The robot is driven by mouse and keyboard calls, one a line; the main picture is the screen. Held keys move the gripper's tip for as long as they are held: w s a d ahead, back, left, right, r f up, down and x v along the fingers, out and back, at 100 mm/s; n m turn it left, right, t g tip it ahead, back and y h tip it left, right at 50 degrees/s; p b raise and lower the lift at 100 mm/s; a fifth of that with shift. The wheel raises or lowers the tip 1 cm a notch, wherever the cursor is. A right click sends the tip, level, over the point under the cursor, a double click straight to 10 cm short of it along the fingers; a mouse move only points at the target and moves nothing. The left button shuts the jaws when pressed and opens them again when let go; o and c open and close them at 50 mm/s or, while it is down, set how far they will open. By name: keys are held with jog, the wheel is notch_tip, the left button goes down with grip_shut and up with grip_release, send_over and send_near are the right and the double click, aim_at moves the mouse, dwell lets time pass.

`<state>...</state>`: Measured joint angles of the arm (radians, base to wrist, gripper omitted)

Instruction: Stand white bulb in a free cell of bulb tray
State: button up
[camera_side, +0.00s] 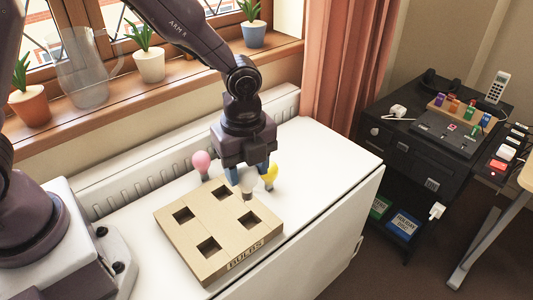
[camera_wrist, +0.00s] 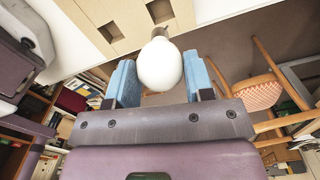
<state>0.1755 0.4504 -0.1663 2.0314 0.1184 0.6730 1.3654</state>
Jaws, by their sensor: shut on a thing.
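The white bulb (camera_side: 247,182) is held by my gripper (camera_side: 247,171), base down, near the back right side of the bulb tray. In the wrist view the white bulb (camera_wrist: 160,66) sits between the blue fingers of my gripper (camera_wrist: 160,80), its base pointing toward the tray (camera_wrist: 118,14). The bulb tray (camera_side: 215,219) is a pale wooden block marked BULBS, with several square cells that look empty. The side view does not clearly show the gap between bulb base and tray.
A pink bulb (camera_side: 202,162) stands by the tray's back left edge, and a yellow bulb (camera_side: 270,177) is close right of my gripper. A radiator (camera_side: 140,165) and a sill with pots and a glass jug (camera_side: 84,75) lie behind. The white tabletop (camera_side: 325,160) is clear at right.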

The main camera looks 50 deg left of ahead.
aim_at(248, 192)
jog(key=shift+f, duration=3.1)
jog(key=shift+f, duration=1.85)
jog(key=o, duration=0.9)
jog(key=shift+r, duration=3.5)
